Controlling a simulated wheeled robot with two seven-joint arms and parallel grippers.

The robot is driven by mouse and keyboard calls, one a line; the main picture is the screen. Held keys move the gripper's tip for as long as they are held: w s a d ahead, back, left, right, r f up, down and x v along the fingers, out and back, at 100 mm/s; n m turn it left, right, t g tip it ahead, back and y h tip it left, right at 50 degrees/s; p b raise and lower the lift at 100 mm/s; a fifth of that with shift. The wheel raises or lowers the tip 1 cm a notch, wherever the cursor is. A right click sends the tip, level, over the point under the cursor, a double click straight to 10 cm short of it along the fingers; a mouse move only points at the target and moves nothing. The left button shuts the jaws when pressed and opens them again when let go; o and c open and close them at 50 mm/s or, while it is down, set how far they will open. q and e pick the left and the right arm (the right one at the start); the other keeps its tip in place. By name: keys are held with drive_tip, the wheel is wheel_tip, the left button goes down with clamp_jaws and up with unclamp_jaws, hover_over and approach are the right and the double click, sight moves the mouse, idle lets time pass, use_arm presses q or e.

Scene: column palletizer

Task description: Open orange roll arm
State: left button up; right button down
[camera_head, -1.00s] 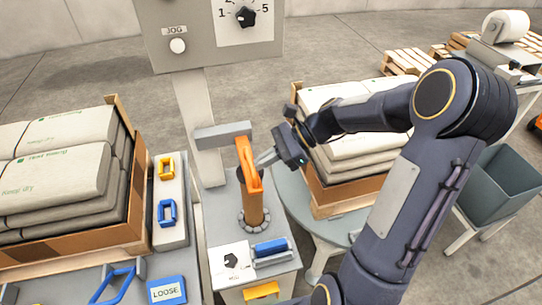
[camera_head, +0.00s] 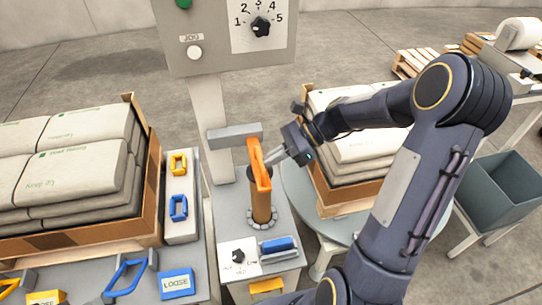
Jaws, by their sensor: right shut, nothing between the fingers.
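The orange roll arm (camera_head: 259,167) is an upright orange bar at the top of an orange post (camera_head: 262,207), in the middle of the head view. A grey block (camera_head: 235,131) sits beside its upper end. My right gripper (camera_head: 272,157) reaches in from the right, with its fingers shut and empty. Its fingertips are at the right side of the orange arm; I cannot tell whether they touch it. My left gripper is out of view.
A control panel (camera_head: 224,45) with a dial stands behind. Boxed stacks of sacks stand left (camera_head: 75,175) and right (camera_head: 352,140). Blue and yellow handles (camera_head: 178,208) and a blue LOOSE sign (camera_head: 176,284) lie at the lower left. A grey bin (camera_head: 500,190) stands at right.

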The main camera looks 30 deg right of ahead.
drive_tip(key=w+d+r+m+g+p, duration=0.1)
drive_tip(key=w+r+p, duration=0.4)
drive_tip(key=p, duration=0.8)
drive_tip(key=shift+w+d+r+m+g+y, duration=0.15)
drive_tip(key=shift+r+m+g+y, duration=0.25)
drive_tip(key=shift+r, duration=0.9)
